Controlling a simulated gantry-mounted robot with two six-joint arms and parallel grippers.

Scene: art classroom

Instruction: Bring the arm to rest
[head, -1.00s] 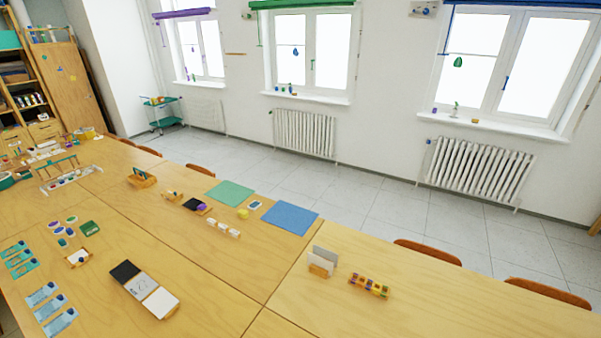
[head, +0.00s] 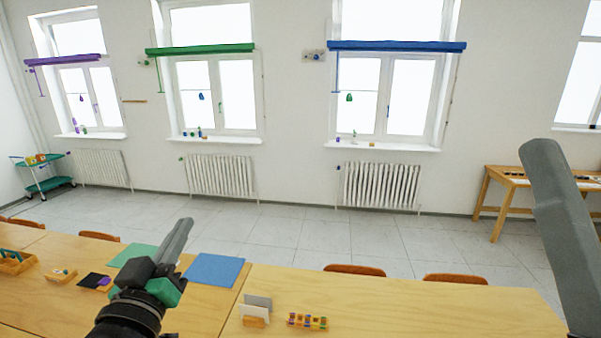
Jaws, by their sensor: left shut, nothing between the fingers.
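My left gripper (head: 178,240) is in the lower left of the head view, above the wooden table (head: 400,305). Its fingers are together, pointing up and to the right, with nothing between them. It hides part of the table and of the mats behind it. A grey link of my other arm rises at the right edge of the view. My right gripper does not show.
A green mat (head: 133,257), a blue mat (head: 214,270), a card holder (head: 256,312) and a row of small blocks (head: 307,321) lie around the left gripper. Two chairs (head: 355,270) (head: 455,279) stand behind the table. A side desk (head: 500,180) is at the right.

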